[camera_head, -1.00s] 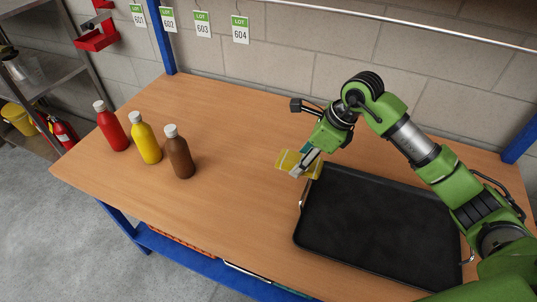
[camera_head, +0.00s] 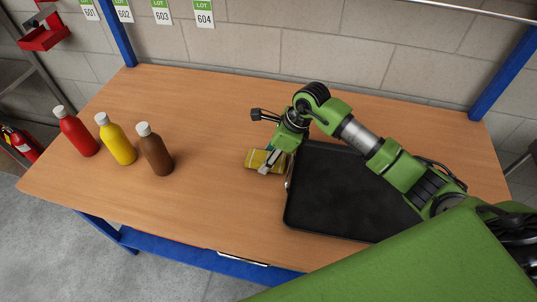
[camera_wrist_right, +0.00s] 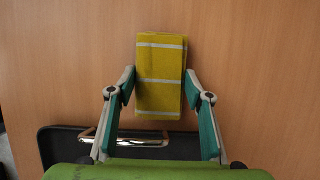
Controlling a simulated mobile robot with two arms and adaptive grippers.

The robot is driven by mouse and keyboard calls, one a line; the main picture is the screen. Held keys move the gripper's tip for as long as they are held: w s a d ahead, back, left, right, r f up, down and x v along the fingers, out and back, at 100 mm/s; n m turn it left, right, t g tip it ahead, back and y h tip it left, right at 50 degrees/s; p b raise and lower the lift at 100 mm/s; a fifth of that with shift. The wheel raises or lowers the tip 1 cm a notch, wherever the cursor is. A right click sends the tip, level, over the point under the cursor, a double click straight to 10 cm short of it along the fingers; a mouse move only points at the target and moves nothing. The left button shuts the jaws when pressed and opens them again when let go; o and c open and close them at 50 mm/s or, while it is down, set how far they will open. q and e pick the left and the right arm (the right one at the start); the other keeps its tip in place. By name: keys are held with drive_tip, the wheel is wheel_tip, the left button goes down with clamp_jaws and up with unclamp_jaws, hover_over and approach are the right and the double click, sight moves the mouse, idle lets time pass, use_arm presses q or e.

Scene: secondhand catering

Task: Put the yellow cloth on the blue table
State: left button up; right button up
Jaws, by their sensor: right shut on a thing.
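The yellow cloth (camera_head: 256,160) is a folded block with pale stripes, just left of the black tray over the wooden top (camera_head: 215,215) of a table with blue legs. It fills the middle of the right wrist view (camera_wrist_right: 160,72). My right gripper (camera_head: 266,163) is shut on the cloth, its fingers (camera_wrist_right: 161,90) on either side of it. Whether the cloth touches the tabletop or hangs just above it, I cannot tell. My left gripper is not in view.
The black tray (camera_head: 340,200) with metal handles lies right of the cloth. Red (camera_head: 78,135), yellow (camera_head: 118,142) and brown (camera_head: 156,152) bottles stand upright at the left. The tabletop between bottles and cloth is clear. A blue post (camera_head: 503,75) rises at the back right.

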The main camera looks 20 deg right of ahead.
drive_tip(key=shift+f, duration=0.15)
drive_tip(key=shift+f, duration=0.15)
drive_tip(key=o, duration=1.1)
drive_tip(key=shift+r, duration=0.2)
drive_tip(key=shift+r, duration=0.2)
drive_tip(key=b+v, duration=0.2)
drive_tip(key=v, duration=0.9)
drive_tip(key=shift+s+d+r, duration=0.2)
drive_tip(key=shift+r, duration=0.05)
drive_tip(key=shift+r, duration=0.1)
